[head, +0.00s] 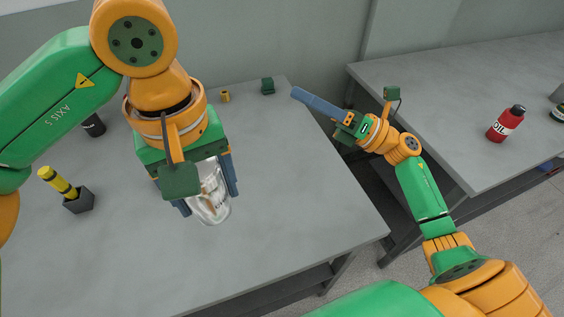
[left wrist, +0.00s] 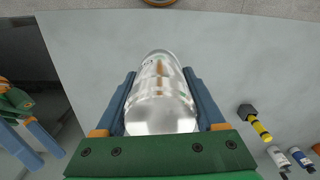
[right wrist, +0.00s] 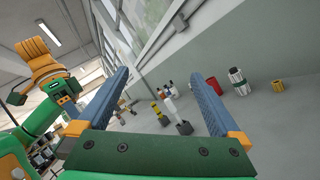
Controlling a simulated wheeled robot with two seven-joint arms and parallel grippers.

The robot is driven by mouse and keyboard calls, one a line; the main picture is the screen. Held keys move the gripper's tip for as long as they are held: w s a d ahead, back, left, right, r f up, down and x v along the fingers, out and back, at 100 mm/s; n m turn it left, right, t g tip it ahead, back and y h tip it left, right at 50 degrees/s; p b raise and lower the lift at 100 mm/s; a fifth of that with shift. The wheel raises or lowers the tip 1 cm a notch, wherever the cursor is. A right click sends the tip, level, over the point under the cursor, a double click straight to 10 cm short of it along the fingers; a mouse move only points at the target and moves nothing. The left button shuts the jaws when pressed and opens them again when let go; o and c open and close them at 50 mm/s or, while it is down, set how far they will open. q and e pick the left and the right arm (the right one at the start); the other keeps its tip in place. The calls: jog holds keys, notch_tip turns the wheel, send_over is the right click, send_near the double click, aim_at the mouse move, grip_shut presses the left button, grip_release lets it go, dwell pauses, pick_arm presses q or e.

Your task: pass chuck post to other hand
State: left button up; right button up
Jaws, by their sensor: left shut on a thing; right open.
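The chuck post, a shiny silvery cylinder (head: 211,205), is held by my left gripper (head: 208,196) above the left table. In the left wrist view the post (left wrist: 160,90) lies between the two blue fingers, which touch its sides; its near end is close to the palm. My right gripper (head: 321,108) is open and empty, off to the right of the post, over the table's right edge and the gap between the tables. The right wrist view shows its two fingers (right wrist: 158,95) apart with nothing between them.
On the left table (head: 290,230) stand a yellow-and-black tool in a dark block (head: 79,202), a dark cylinder (head: 94,126), an orange cup (head: 225,96) and a dark green block (head: 267,86). A red oil bottle (head: 504,126) stands on the right table. The left table's front is clear.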

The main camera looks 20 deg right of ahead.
aim_at(198, 197)
jog(key=s+a+n+g+y, duration=0.1)
jog(key=s+a+n+g, duration=0.9)
jog(key=s+n+g, duration=0.45)
jog(key=shift+n, duration=0.85)
jog(key=a, duration=0.4)
jog(key=w+a, duration=0.1)
jog(key=a, duration=0.7)
jog(key=shift+w+f, duration=0.35)
jog(key=shift+w, duration=0.05)
jog(key=shift+d, duration=0.1)
